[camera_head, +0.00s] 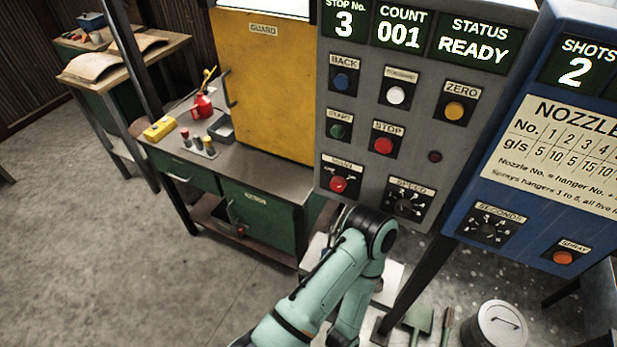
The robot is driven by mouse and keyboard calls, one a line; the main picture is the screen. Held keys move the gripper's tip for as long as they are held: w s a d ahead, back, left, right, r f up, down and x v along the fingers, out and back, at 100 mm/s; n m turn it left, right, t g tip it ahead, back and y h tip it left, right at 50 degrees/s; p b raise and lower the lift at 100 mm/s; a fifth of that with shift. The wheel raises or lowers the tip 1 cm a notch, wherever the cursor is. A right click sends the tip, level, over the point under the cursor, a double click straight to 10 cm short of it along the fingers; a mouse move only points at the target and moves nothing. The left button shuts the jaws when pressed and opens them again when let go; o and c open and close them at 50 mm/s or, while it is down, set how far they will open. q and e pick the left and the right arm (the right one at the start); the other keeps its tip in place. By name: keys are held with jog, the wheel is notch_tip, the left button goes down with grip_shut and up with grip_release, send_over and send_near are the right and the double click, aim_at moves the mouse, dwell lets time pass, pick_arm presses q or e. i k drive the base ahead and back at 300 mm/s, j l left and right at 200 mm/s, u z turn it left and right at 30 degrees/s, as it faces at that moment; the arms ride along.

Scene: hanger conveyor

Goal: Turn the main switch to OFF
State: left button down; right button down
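The main switch (338,184) is a red knob on a dark plate under a label reading MAIN, at the lower left of the grey control panel (395,165). Its marks are too small to read, so I cannot tell its setting. My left arm comes in from the bottom, left of centre, and bends just below the panel. Dark parts at its end, likely my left gripper (345,213), show just below the switch. Its fingers are mostly hidden behind the arm, and I cannot tell whether they touch the panel. My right gripper is not in view.
Close to the switch are the speed dial (409,201), the red stop button (383,145) and the green start button (338,131). The displays read stop 3, count 001, READY. A blue nozzle panel (545,190) stands right; a yellow guard (262,85) and workbench (255,165) stand left.

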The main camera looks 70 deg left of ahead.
aim_at(338, 184)
jog(key=u, duration=2.05)
